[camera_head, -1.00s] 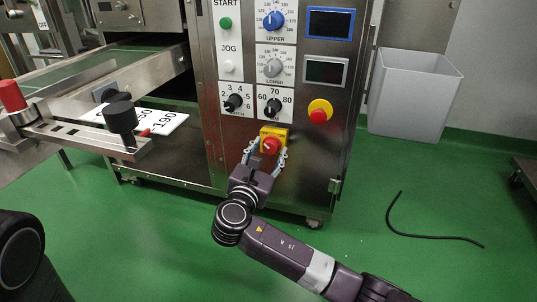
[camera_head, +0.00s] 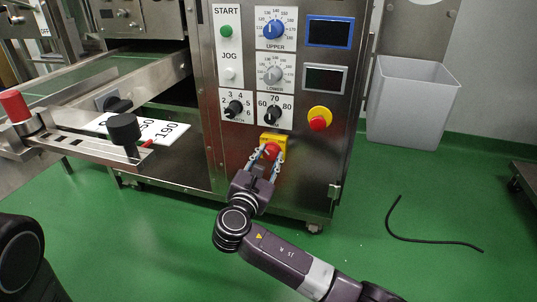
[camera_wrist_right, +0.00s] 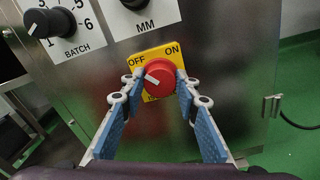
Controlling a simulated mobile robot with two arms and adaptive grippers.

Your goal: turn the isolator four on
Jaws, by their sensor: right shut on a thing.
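The isolator is a red rotary knob (camera_head: 272,149) on a yellow plate low on the steel machine's front panel. In the right wrist view the knob (camera_wrist_right: 165,73) is seen close up, below the words OFF and ON. Its white mark lies on the left side of the knob face, towards OFF. My right gripper (camera_head: 267,157) is shut on the knob, one blue-grey finger on each side; in the wrist view the fingertips (camera_wrist_right: 158,84) flank it. The number four is not readable on the plate. My left gripper is not in view.
A red emergency button (camera_head: 319,119) on a yellow base sits up and right of the isolator. Black selector knobs (camera_head: 235,108) are above it.

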